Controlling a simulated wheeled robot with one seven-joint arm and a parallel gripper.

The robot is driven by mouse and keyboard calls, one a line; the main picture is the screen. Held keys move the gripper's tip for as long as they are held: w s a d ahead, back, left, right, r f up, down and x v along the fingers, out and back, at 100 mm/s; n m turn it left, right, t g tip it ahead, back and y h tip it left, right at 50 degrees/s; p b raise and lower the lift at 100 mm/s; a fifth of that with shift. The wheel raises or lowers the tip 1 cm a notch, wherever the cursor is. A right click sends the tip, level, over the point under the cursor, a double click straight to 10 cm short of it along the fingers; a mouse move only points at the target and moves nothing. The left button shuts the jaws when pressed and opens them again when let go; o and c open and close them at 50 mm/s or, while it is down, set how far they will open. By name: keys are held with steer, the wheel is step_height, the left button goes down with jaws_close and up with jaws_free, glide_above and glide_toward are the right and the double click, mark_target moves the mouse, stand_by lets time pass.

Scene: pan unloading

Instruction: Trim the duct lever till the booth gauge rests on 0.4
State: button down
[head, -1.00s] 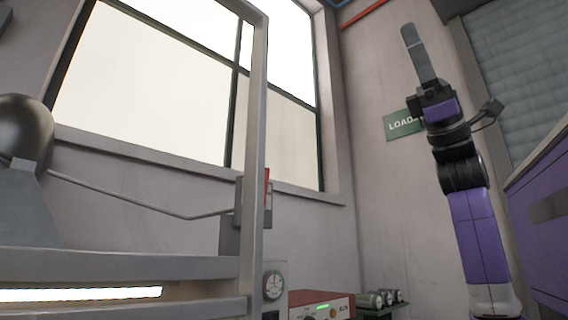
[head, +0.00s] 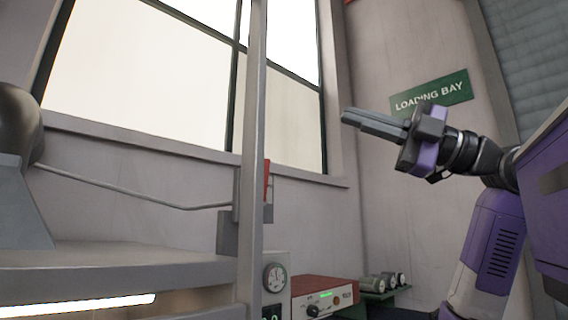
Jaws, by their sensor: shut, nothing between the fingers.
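The grey upright post (head: 253,120) stands before the wall box. A red-topped instrument (head: 325,296) and several cylinders on a green stand (head: 385,293) are below my gripper. A grey bench (head: 120,268) fills the lower left. A green LOADING BAY sign (head: 430,93) hangs behind.

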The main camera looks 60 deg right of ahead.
mark_target(265, 180)
step_height(265, 180, down, 7)
steer(key=a+n+g, duration=0.1)
steer(key=a+g, duration=0.2)
steer(key=g, duration=0.1)
steer(key=w+a+p, duration=0.1)
steer(key=w+p, duration=0.4)
steer(key=w, duration=0.7)
steer(key=shift+w+p, duration=0.2)
steer(key=shift+p, duration=0.1)
steer(key=shift+w+d+f+m+t+b, duration=0.15)
steer(key=shift+d+m+t+b, duration=0.65)
steer(key=shift+m+b, duration=0.5)
steer(key=shift+a, duration=0.2)
